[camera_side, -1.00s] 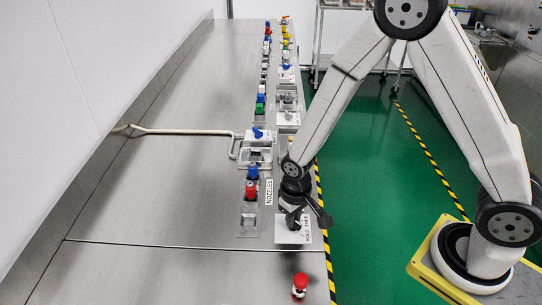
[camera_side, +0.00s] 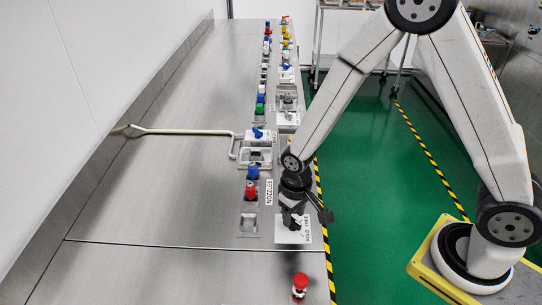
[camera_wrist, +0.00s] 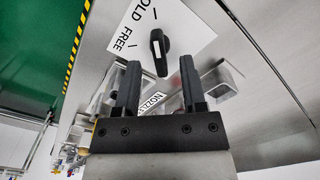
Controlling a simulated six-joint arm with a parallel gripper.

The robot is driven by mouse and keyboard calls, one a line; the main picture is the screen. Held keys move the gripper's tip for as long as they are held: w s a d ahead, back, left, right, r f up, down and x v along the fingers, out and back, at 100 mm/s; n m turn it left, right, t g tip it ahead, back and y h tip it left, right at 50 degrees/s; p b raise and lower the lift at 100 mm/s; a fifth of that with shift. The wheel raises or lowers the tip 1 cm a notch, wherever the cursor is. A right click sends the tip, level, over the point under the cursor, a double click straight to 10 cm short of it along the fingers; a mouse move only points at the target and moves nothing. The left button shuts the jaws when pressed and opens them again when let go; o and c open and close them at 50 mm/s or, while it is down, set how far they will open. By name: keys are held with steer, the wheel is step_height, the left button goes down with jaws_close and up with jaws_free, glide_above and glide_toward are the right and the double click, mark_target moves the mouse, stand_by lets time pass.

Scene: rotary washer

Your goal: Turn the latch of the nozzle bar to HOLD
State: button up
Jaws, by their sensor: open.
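The latch is a black elongated knob (camera_wrist: 158,52) with a white line on it, set on a white label plate (camera_wrist: 185,28). The plate carries the words FREE and part of HOLD, with tick marks. The knob's long axis runs nearly upright in the wrist view; I cannot tell which mark it points to. My gripper (camera_wrist: 160,78) is open, its two black fingers on either side of the knob's lower end in that view, with nothing held. In the side view my gripper (camera_side: 292,217) is over the plate (camera_side: 294,236) and hides the latch.
A NOZZLES label (camera_side: 269,192) is beside a red knob (camera_side: 251,189) and a blue knob (camera_side: 253,171). A red button (camera_side: 300,283) stands nearer the camera. A bent metal rod (camera_side: 185,132) crosses the bench at left. Bare bench lies left of the fittings.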

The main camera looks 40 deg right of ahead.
mark_target(294, 220)
steer(key=shift+r, duration=3.15)
steer(key=s+d+r+t, duration=0.2)
steer(key=s+d+r, duration=0.3)
steer(key=s+d, duration=0.1)
steer(key=shift+d+t, duration=0.3)
steer(key=shift+d, duration=0.6)
steer(key=shift+s, duration=0.1)
